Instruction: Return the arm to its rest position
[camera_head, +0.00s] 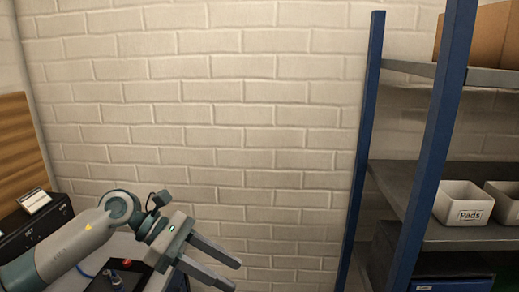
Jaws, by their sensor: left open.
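My left arm comes in from the lower left, and its gripper (238,275) points to the lower right. The two fingers are apart with nothing visible between them. The gripper is in front of the pale brick wall. My right gripper does not show. No sealed cylinder can be made out in this view.
A blue-posted shelf rack (362,150) stands at right, holding a white bin labelled Pads (463,204) and a cardboard box (486,36). A black device (22,238) with a small label card (34,200) is at lower left. The brick wall (230,110) between is bare.

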